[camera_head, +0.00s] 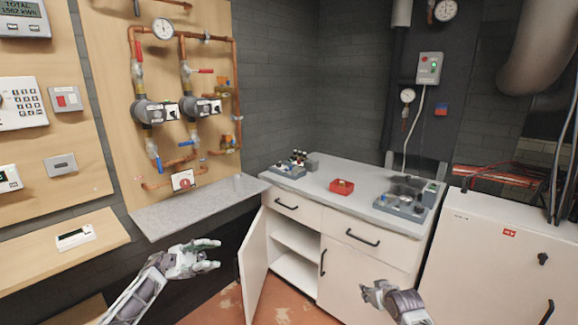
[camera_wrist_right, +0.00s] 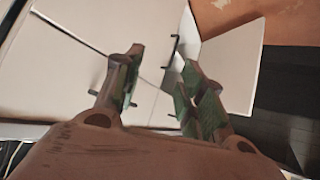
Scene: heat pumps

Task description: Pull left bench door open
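The bench (camera_head: 340,185) has a white cabinet with two drawers above two doors. The left bench door (camera_head: 254,262) is swung well outward, and the shelf inside shows. The right bench door (camera_head: 350,275) is shut, with a black upright handle (camera_head: 322,262). My left gripper (camera_head: 219,254) is open and empty, left of the open door and apart from it. My right gripper (camera_head: 371,290) is in front of the right door. In the right wrist view its fingers (camera_wrist_right: 160,72) are spread with nothing between them. A white panel, seemingly the open door (camera_wrist_right: 232,68), shows there too.
A grey ledge (camera_head: 200,205) and a wooden board with copper pipes are at the left. A white cabinet (camera_head: 500,255) stands at the right. Reddish floor (camera_head: 285,308) shows below.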

